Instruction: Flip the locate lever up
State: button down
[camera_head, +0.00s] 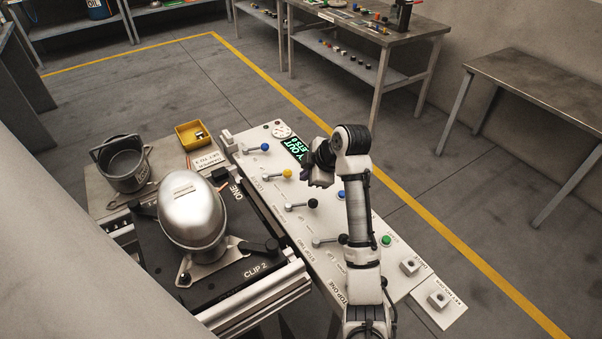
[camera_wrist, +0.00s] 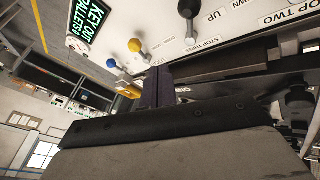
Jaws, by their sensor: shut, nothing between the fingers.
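The white control panel (camera_head: 330,262) carries a row of levers with ball knobs: a blue-knobbed lever (camera_head: 265,147), a yellow-knobbed lever (camera_head: 287,174) and black-knobbed levers, one at the middle (camera_head: 312,204). A partly hidden label beginning "LO" sits near the yellow-knobbed lever in the wrist view (camera_wrist: 134,46), so it may be the locate lever. My gripper (camera_head: 320,182) is shut and empty, above the panel to the right of the yellow knob. Its dark fingers (camera_wrist: 158,88) show below the yellow knob in the wrist view. Contact with a lever cannot be made out.
A silver dome-shaped compressor (camera_head: 193,212) sits on a dark pallet left of the panel. A grey bucket (camera_head: 124,168) and a yellow bin (camera_head: 194,134) stand behind it. The panel also has a green display (camera_head: 299,150) and a green button (camera_head: 386,240).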

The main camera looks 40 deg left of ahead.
aim_at(279, 174)
jog(key=x, duration=0.9)
jog(key=shift+w+a+f+b, duration=0.3)
jog(key=shift+w+a+b, duration=0.35)
jog(key=shift+w+a, duration=0.6)
jog(key=shift+w, duration=0.15)
jog(key=shift+w+b, duration=0.1)
jog(key=shift+b, duration=0.3)
